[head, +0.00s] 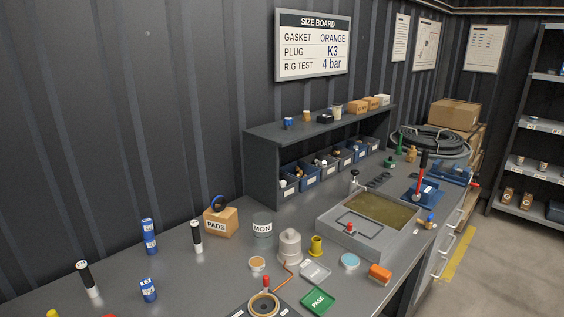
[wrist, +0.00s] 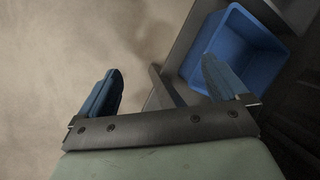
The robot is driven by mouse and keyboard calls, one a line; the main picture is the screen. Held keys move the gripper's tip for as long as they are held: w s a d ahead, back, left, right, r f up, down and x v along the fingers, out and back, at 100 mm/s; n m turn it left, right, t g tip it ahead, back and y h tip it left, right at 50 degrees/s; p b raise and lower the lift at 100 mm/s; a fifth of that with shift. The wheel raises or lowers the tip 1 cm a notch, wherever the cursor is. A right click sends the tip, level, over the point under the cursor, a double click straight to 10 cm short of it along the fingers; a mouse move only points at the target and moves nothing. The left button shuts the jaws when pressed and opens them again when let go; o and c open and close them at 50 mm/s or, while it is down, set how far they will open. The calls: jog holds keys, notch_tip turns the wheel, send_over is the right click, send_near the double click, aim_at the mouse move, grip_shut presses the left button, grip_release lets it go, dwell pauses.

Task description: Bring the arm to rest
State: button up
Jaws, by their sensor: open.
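My gripper (wrist: 162,85) shows in the wrist view with its two blue fingers spread wide apart. Nothing is between the fingers. Bare floor (wrist: 70,45) lies beyond the left finger. A blue bin (wrist: 238,48) lies beyond the right finger, and I see no contact between them. My arm and gripper do not show in the head view.
In the head view a grey workbench (head: 190,275) carries a PADS box (head: 221,222), a basin (head: 345,243), a green PASS card (head: 318,301) and several small parts. A shelf unit (head: 262,172) with blue bins stands at the back. Open floor (head: 500,270) is at the right.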

jog(key=s+a+f+g+h, duration=0.1)
jog(key=s+a+f+g, duration=0.1)
jog(key=s, duration=0.8)
jog(key=s+a+f+n+g+h, duration=0.1)
jog(key=s+a+f, duration=0.4)
jog(key=s, duration=0.5)
jog(key=shift+s+a+g+h, duration=0.4)
jog(key=shift+a+g, duration=0.1)
jog(key=shift+a, duration=0.35)
jog(key=shift+f, duration=0.1)
